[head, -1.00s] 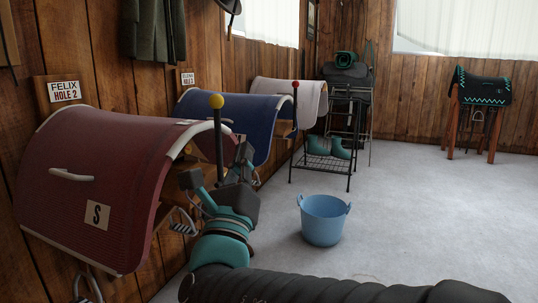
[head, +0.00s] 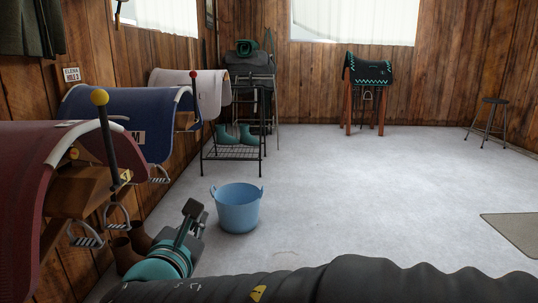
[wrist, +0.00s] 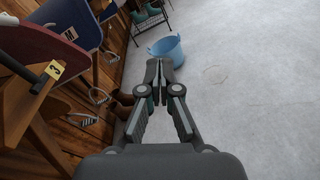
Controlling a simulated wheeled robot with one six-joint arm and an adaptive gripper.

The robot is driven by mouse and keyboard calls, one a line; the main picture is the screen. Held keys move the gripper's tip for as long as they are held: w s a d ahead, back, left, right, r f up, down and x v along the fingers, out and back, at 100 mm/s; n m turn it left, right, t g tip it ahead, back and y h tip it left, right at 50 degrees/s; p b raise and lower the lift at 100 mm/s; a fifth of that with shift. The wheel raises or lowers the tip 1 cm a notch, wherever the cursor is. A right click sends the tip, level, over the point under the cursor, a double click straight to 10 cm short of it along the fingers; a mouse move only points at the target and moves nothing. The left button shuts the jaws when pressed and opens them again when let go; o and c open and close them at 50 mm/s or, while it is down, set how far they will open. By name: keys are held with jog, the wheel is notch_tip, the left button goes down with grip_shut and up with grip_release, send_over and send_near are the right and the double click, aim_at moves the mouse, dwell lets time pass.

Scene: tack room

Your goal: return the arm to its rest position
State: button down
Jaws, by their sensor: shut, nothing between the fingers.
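My gripper (wrist: 158,72) is shut and empty in the wrist view, its fingertips together over the grey floor. In the head view my gripper (head: 187,213) is at the lower left, low in front of the saddle racks and to the left of the blue bucket. My dark, sleeved arm runs across the bottom of the head view. The gripper touches nothing that I can see.
The maroon saddle pad (head: 30,165) hangs on its wall rack at left, with a yellow-topped post (head: 106,140) and stirrups beside it. A blue bucket (head: 237,210) stands on the floor. Brown boots (head: 128,250) are near my gripper.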

jog(key=s+d+f+m+g+h, duration=0.1)
jog(key=s+d+f+m+g, duration=0.3)
jog(key=d+f+m+g, duration=0.4)
jog(key=s+d+f+m+g, duration=0.3)
jog(key=s+d+f+m, duration=0.25)
jog(key=d+m, duration=0.4)
jog(key=s+d+r+m+y, duration=0.1)
jog(key=s+d+m, duration=0.4)
jog(key=d+m, duration=0.7)
jog(key=shift+s+r+m+y+p, duration=0.15)
jog(key=shift+s+m+y+p, duration=0.25)
jog(key=shift+m+y, duration=0.25)
